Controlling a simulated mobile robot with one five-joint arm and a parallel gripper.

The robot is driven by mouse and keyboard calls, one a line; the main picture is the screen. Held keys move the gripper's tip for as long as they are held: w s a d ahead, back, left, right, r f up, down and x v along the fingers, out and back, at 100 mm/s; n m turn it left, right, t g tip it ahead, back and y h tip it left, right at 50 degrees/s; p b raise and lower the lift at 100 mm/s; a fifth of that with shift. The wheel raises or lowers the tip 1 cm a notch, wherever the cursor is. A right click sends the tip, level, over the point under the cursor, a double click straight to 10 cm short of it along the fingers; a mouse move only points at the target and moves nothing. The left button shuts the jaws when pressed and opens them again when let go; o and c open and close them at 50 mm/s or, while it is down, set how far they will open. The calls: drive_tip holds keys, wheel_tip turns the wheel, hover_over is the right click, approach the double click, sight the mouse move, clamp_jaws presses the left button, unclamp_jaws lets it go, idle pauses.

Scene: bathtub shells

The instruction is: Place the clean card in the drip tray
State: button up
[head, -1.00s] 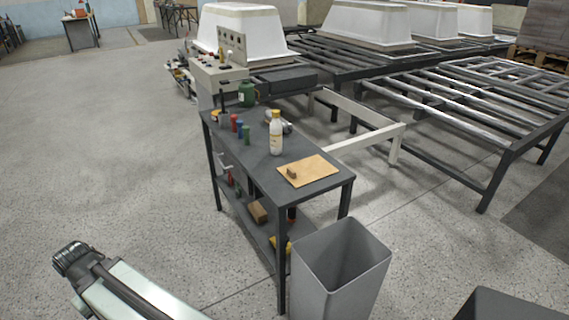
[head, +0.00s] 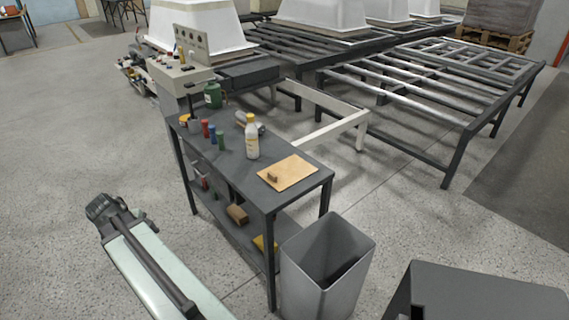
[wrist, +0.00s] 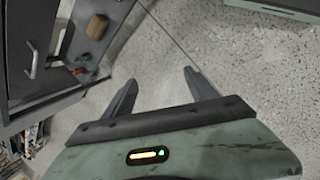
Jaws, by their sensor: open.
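My gripper (wrist: 160,77) is open and empty in the wrist view, its two dark fingers apart above the speckled floor. My arm shows at the lower left of the head view, apart from the dark workbench (head: 262,185). A flat tan sheet (head: 290,176) lies on the near right end of the bench top, with a small brown block (head: 273,178) on it. I cannot tell whether this sheet is the clean card. I cannot make out a drip tray for certain.
A white bottle with a yellow cap (head: 252,140), several small coloured containers and a green can (head: 213,95) stand on the bench. A grey open bin (head: 325,262) stands at its near end. A dark box (head: 480,295) is at the lower right. Floor at left is clear.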

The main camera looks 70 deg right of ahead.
drive_tip(key=s+d+r+n+g+h+p, duration=0.1)
drive_tip(key=s+d+r, duration=0.25)
drive_tip(key=d, duration=0.25)
drive_tip(key=s+d+r+n+h+p, duration=0.1)
drive_tip(key=s+d+r, duration=0.1)
drive_tip(key=s+d, duration=0.35)
drive_tip(key=s+d+r+n+g+p, duration=0.1)
drive_tip(key=s+d+r, duration=0.15)
drive_tip(key=d, duration=0.55)
drive_tip(key=n+g+h+p, duration=0.2)
drive_tip(key=n+g, duration=0.1)
drive_tip(key=n, duration=0.1)
approach(271, 175)
drive_tip(key=shift+s+d+f, duration=0.1)
drive_tip(key=shift+s+d, duration=0.4)
drive_tip(key=shift+b+x, duration=0.85)
drive_tip(key=shift+x, duration=0.3)
drive_tip(key=shift+s+d+f, duration=0.1)
drive_tip(key=shift+f, duration=0.2)
drive_tip(key=b+x, duration=0.2)
drive_tip(key=x, duration=0.1)
drive_tip(key=b+x, duration=0.2)
drive_tip(key=shift+w+f, duration=0.25)
drive_tip(key=shift+s, duration=0.1)
drive_tip(key=shift+r, duration=0.15)
drive_tip(key=shift+c, duration=0.3)
clamp_jaws()
